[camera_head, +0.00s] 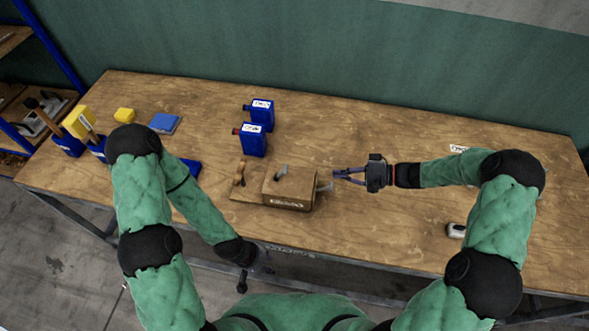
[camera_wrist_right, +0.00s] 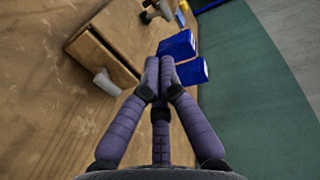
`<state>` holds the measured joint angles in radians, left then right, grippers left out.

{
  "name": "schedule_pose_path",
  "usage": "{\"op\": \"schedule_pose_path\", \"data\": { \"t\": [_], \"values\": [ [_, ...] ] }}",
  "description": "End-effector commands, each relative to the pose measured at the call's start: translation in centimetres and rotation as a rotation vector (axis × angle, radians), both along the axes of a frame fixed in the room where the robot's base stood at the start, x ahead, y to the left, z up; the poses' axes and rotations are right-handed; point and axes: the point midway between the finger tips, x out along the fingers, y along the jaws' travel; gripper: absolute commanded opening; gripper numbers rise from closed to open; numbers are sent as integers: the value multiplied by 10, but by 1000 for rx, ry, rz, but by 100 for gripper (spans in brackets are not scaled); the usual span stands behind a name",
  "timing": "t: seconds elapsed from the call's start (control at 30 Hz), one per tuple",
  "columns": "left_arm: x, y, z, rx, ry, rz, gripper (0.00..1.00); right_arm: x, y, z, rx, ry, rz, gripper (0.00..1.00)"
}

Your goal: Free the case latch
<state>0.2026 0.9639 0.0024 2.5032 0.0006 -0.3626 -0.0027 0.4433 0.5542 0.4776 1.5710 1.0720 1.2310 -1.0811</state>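A brown wooden case (camera_head: 290,190) sits near the middle front of the table; it also shows in the right wrist view (camera_wrist_right: 100,55). A grey latch-like piece (camera_head: 325,187) sticks out from its right end and appears pale in the right wrist view (camera_wrist_right: 107,83).
Two blue canisters (camera_head: 252,140) (camera_head: 261,113) stand behind the case. A wooden piece (camera_head: 239,173) is at its left. A blue pad (camera_head: 164,123) and yellow block (camera_head: 124,115) lie further left. A small pale object (camera_head: 456,230) lies front right. The back right is mostly clear.

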Motion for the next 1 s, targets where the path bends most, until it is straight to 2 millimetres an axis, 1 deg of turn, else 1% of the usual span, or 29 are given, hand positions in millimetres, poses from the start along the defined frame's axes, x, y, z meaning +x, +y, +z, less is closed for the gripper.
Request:
{"op": "schedule_pose_path", "data": {
  "t": [0.33, 0.47, 0.57, 0.67, 1.0],
  "values": [
    [0, 0, 0, 0, 0, 0, 40, 0, 0, 1, 4, -3, -1, 0],
    [0, 0, 0, 0, 0, 0, 40, 1, 7, 0, 4, -1, 1, 0],
    [0, 0, 1, 0, 0, 0, 40, 3, 19, -3, 4, 0, 3, 0],
    [0, 0, 1, 0, 0, 0, 40, 5, 36, -6, 4, -1, 4, 0],
    [0, 0, 2, 0, 0, 0, 40, 15, 97, -19, 3, 0, 4, 0]
  ]
}}
